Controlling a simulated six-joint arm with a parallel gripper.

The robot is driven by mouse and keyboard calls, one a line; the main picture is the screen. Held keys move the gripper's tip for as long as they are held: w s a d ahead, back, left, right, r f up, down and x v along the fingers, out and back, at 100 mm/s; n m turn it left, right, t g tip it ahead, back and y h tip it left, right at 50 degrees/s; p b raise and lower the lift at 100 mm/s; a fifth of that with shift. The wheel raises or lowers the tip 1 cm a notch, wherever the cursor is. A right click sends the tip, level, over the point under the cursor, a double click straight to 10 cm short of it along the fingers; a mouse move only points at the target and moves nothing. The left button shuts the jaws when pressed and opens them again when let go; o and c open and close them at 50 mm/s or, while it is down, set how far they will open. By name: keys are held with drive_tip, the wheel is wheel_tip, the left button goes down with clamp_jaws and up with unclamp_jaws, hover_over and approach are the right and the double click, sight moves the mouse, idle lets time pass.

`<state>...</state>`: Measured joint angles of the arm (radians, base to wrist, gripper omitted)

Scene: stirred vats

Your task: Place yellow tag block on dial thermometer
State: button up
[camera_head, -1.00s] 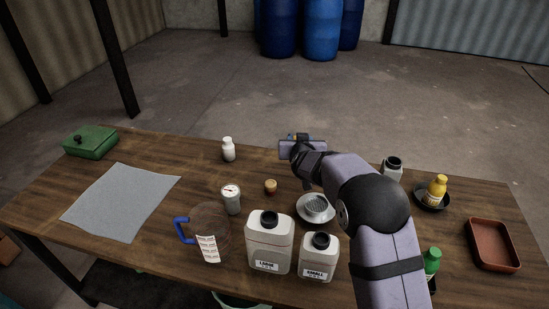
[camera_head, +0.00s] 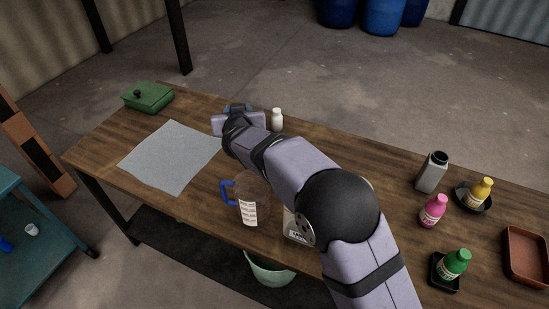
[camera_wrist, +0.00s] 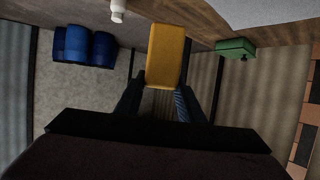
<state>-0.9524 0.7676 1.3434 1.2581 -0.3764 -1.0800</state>
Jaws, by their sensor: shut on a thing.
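My gripper (camera_head: 238,112) is over the back of the table, beside the white bottle, in the head view. In the wrist view my gripper (camera_wrist: 162,92) is shut on the yellow tag block (camera_wrist: 166,52), which sticks out beyond the fingers. The block cannot be made out in the head view. The dial thermometer does not show in either current view; my arm covers the part of the table where it stood.
A grey cloth (camera_head: 172,157) and a green box (camera_head: 147,97) lie at left. A white bottle (camera_head: 277,121) stands right of my gripper. A blue-handled jug (camera_head: 249,208) is below my forearm. Bottles and a red tray (camera_head: 526,256) stand at right.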

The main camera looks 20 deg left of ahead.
drive_tip(key=shift+s+a+r+m, duration=0.3)
drive_tip(key=shift+s+a+r, duration=0.4)
drive_tip(key=shift+s+r, duration=0.15)
drive_tip(key=shift+s+d+r+m+t+h, duration=0.1)
drive_tip(key=shift+r+m+t+h, duration=0.2)
drive_tip(key=shift+r+h, duration=0.15)
drive_tip(key=w+d+f+m+t+h, duration=0.1)
drive_tip(key=d+m+h, duration=0.2)
drive_tip(key=d, duration=0.3)
drive_tip(key=w+d+m+h, duration=0.2)
drive_tip(key=d+h, duration=0.2)
drive_tip(key=d, duration=0.2)
drive_tip(key=shift+y, duration=0.35)
drive_tip(key=shift+s+f+p, duration=0.1)
drive_tip(key=shift+f+p, duration=0.45)
drive_tip(key=shift+f, duration=4.5)
drive_tip(key=shift+f, duration=0.2)
